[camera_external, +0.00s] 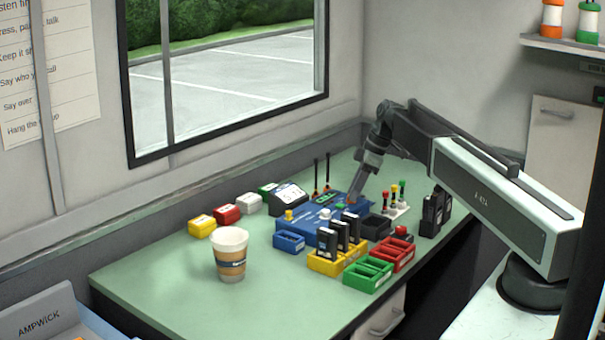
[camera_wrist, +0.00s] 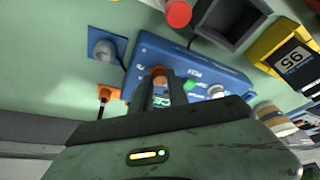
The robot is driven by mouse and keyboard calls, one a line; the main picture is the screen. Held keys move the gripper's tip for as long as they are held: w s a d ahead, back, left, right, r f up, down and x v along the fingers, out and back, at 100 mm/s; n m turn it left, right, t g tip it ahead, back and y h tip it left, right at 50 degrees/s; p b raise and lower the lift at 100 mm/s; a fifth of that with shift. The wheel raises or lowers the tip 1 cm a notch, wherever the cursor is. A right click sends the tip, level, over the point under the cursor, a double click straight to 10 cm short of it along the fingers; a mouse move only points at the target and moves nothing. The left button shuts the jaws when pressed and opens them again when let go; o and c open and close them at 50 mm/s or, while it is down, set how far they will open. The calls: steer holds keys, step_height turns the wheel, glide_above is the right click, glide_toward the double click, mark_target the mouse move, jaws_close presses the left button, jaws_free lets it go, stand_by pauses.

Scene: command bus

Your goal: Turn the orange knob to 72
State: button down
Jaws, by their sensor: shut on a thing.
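The blue console (camera_external: 318,232) lies on the green table in the external view, with small knobs on its top. It also fills the middle of the wrist view (camera_wrist: 200,62). The orange knob (camera_wrist: 158,71) shows at the console's near-left part in the wrist view. My gripper (camera_wrist: 160,78) is shut on the orange knob, with one dark finger on each side of it. A small lit green display (camera_wrist: 161,101) shows between the fingers; its number cannot be read. In the external view my gripper (camera_external: 354,197) reaches down to the console's right end, and the knob is hard to make out there.
Yellow (camera_external: 325,266), green (camera_external: 367,277) and red (camera_external: 396,256) bins stand in front of the console. A dark open bin (camera_external: 376,228) is close to its right. A paper cup (camera_external: 230,258) stands at left. The table's front left is clear.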

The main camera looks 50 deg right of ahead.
steer(key=m, duration=0.1)
steer(key=m+h, duration=0.1)
steer(key=m, duration=0.2)
steer(key=shift+s+a+t, duration=0.15)
steer(key=shift+a+t, duration=0.1)
steer(key=shift+t, duration=0.15)
steer(key=shift+m+h, duration=0.8)
steer(key=shift+m, duration=0.7)
steer(key=c, duration=1.3)
jaws_free()
steer(key=shift+r, duration=0.1)
steer(key=p+v, duration=0.7)
steer(key=shift+s+a+r, duration=0.1)
steer(key=shift+s+r, duration=0.05)
steer(key=shift+r, duration=0.1)
